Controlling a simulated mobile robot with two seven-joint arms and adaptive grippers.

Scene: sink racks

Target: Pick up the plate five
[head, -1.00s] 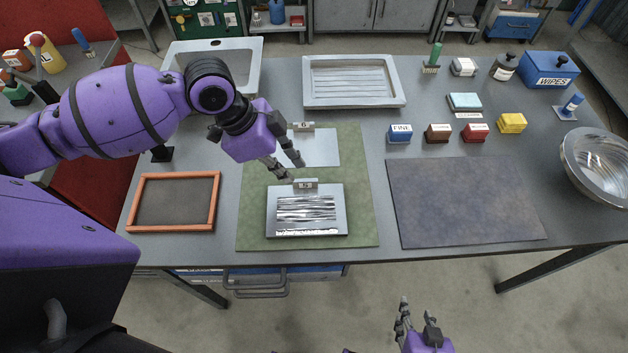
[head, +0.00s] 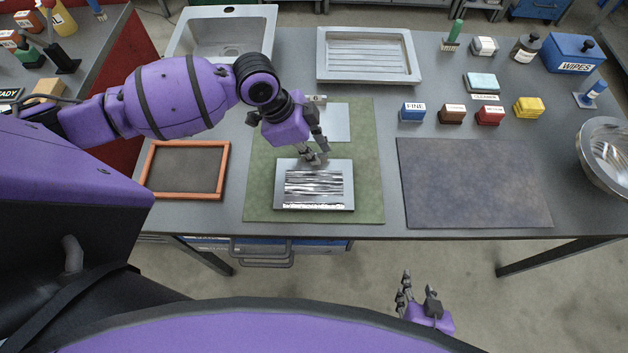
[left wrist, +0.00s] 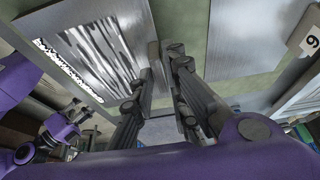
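Plate five (head: 314,188), a silver plate with a streaked dark-and-bright face, lies on the green mat (head: 262,200). It fills the upper left of the left wrist view (left wrist: 95,50). Its back-edge tag, marked 5 earlier, is now hidden behind my left gripper (head: 318,155). That gripper's fingers point down at the tag edge. In the left wrist view the fingertips (left wrist: 165,62) are close together beside the plate's edge; whether they grip the tag is unclear. My right gripper (head: 418,290) is open and empty, in front of the table.
A plain plate (head: 334,122) with a tag lies behind plate five. An orange-framed dark panel (head: 185,170) is left of the mat, a dark mat (head: 470,180) to the right. A sink (head: 222,38) and ribbed tray (head: 368,58) are at the back.

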